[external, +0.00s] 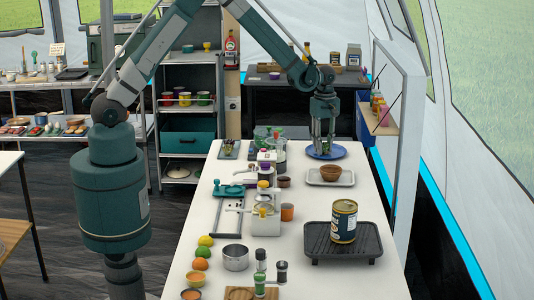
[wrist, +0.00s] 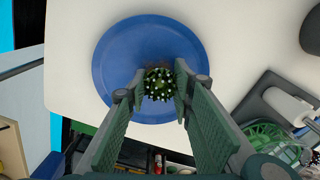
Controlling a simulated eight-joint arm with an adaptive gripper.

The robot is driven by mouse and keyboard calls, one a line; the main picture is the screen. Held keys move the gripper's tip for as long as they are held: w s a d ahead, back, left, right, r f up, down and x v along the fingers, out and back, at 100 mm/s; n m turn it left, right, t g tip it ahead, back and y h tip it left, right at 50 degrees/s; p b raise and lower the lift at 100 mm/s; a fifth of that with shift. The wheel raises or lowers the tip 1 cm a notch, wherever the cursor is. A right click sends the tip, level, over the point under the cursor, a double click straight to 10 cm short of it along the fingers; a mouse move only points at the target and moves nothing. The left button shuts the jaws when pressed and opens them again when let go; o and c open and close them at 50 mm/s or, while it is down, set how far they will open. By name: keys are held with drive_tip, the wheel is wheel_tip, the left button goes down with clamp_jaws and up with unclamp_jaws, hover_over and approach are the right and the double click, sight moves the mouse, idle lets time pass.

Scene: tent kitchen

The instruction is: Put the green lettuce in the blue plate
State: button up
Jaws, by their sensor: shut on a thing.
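The blue plate (external: 338,153) lies at the far end of the white table, and the wrist view shows its broad round surface (wrist: 125,55). My gripper (external: 324,147) points straight down over the middle of the plate. In the wrist view, its two green-padded fingers (wrist: 156,88) are on either side of the green lettuce (wrist: 160,84), a small round dark green thing with pale tips. The gripper is shut on it. The lettuce appears over the plate; whether it touches the plate I cannot tell.
A green basket-like thing (wrist: 275,143) and kitchen devices stand to the left in the external view. A dark grill tray with a can (external: 344,221) is nearer. The white partition (external: 397,130) rises at the right.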

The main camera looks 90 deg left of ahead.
drive_tip(key=shift+f, duration=0.15)
drive_tip(key=o, duration=0.9)
drive_tip(key=shift+c, duration=0.2)
drive_tip(key=shift+r, duration=0.2)
wheel_tip(320, 180, up, 12)
drive_tip(key=p, duration=0.1)
drive_tip(key=shift+p, duration=0.3)
drive_tip(key=shift+d+r, duration=0.1)
